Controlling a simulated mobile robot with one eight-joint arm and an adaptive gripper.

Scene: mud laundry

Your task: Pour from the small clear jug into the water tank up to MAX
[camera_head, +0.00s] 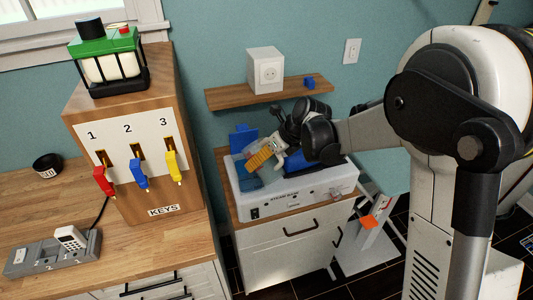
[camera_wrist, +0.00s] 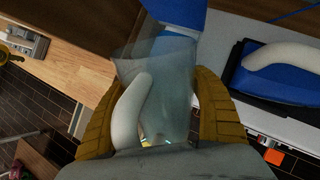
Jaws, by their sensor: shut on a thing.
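The small clear jug (camera_wrist: 178,85) is between the yellow fingers of my gripper (camera_wrist: 165,105) in the wrist view, with a pale curved handle (camera_wrist: 128,112) at its left. My gripper (camera_head: 260,160) is shut on it over the left part of the white steam base (camera_head: 270,207) in the head view. A raised blue lid (camera_head: 243,137) stands just behind the jug; its blue also shows in the wrist view (camera_wrist: 175,14). The jug looks tilted. The water tank's opening and MAX mark are hidden or too small to read. I cannot tell whether water is flowing.
A blue iron with a white handle (camera_wrist: 285,55) lies on the base's right side. A wooden shelf (camera_head: 225,98) with a white socket box (camera_head: 265,72) hangs above. The wooden key cabinet (camera_head: 190,120) stands on the counter at left.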

